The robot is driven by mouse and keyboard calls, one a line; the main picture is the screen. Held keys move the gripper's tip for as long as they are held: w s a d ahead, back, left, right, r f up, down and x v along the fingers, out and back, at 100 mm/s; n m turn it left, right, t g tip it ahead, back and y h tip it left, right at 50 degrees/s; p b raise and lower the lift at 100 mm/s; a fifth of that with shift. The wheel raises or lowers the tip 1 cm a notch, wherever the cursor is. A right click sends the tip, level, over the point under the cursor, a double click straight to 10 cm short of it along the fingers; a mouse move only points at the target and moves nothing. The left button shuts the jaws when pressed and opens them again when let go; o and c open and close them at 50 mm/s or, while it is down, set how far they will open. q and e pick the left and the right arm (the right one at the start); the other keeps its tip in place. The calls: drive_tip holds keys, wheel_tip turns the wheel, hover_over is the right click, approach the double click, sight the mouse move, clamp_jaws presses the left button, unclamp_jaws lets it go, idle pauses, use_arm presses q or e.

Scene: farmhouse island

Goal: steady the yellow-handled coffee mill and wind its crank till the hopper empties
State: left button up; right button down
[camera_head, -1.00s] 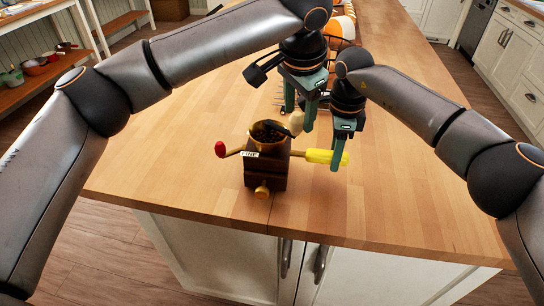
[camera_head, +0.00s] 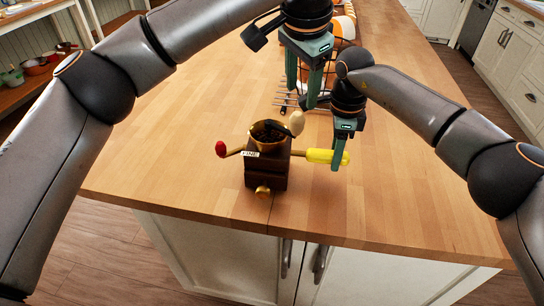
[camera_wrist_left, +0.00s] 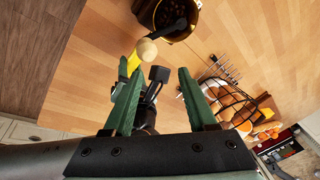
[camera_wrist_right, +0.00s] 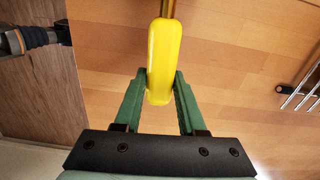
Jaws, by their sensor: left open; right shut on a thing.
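The coffee mill (camera_head: 266,172) is a dark wooden box standing upright near the counter's front edge. Its brass hopper (camera_head: 256,130) holds dark contents; the hopper is cut off in the left wrist view (camera_wrist_left: 190,30). A dark crank arm ends in a pale wooden knob (camera_head: 297,122). The yellow handle (camera_head: 322,156) sticks out right; a red-tipped bar (camera_head: 220,149) sticks out left. My right gripper (camera_head: 341,155) is shut on the yellow handle, also between its fingers in the right wrist view (camera_wrist_right: 163,60). My left gripper (camera_head: 303,100) is open and empty, just above the knob (camera_wrist_left: 146,48).
A metal wire rack (camera_head: 288,100) lies behind the mill. Orange and white items (camera_head: 345,30) line the counter farther back. The wooden counter (camera_head: 170,150) is clear left of the mill. Its front edge is close to the mill.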

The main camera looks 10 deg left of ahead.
drive_tip(key=shift+d, duration=0.1)
idle(0.3)
drive_tip(key=shift+c, duration=2)
unclamp_jaws()
drive_tip(key=shift+r, duration=0.1)
drive_tip(key=shift+r, duration=3.7)
wheel_tip(320, 180, up, 8)
